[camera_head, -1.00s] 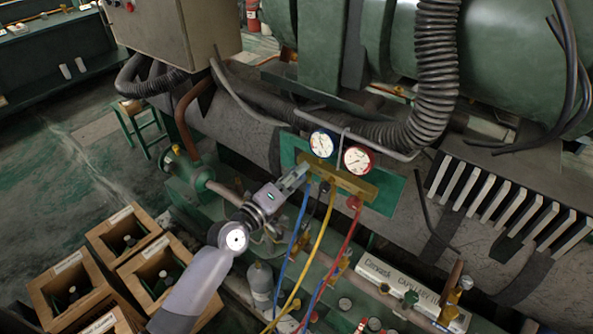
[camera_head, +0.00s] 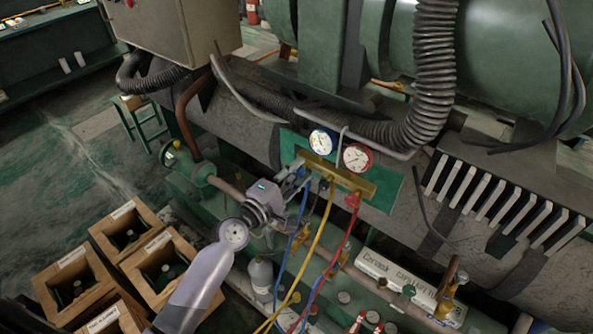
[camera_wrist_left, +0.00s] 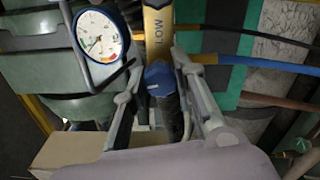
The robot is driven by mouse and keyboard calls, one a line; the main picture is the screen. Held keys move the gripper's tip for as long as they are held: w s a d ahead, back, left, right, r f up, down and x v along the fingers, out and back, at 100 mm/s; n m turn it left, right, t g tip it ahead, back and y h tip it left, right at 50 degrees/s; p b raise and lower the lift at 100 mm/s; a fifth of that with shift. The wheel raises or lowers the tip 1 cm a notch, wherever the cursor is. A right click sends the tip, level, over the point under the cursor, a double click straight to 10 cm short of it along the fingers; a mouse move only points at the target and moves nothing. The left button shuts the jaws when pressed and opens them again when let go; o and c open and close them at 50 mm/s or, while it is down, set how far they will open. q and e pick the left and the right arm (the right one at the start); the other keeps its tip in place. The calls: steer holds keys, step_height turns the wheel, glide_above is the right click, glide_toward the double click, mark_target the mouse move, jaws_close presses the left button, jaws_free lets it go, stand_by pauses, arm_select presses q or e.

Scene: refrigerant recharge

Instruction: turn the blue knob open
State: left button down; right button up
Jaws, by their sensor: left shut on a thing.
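The blue knob (camera_wrist_left: 160,80) shows in the left wrist view at the end of the brass manifold bar (camera_wrist_left: 158,30), which is marked LOW. My left gripper (camera_wrist_left: 157,72) is shut on the knob, with one finger on each side of it. In the head view my left gripper (camera_head: 299,172) is at the left end of the brass manifold (camera_head: 345,181) and hides the knob. The blue-rimmed gauge (camera_head: 321,142) and the red-rimmed gauge (camera_head: 357,157) sit above the manifold. My right gripper is not in view.
Blue (camera_head: 291,245), yellow (camera_head: 318,237) and red (camera_head: 340,250) hoses hang below the manifold, close to my left gripper. A grey bottle (camera_head: 262,277) stands below my arm. Open wooden crates (camera_head: 110,262) are at lower left. A thick corrugated hose (camera_head: 436,75) hangs above.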

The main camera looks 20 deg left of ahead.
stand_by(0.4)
arm_select(q)
steer(key=c, duration=1.3)
jaws_free()
steer(key=shift+s, duration=0.15)
steer(key=v, duration=1.1)
steer(key=shift+s+a, duration=0.15)
steer(key=shift+s, duration=0.25)
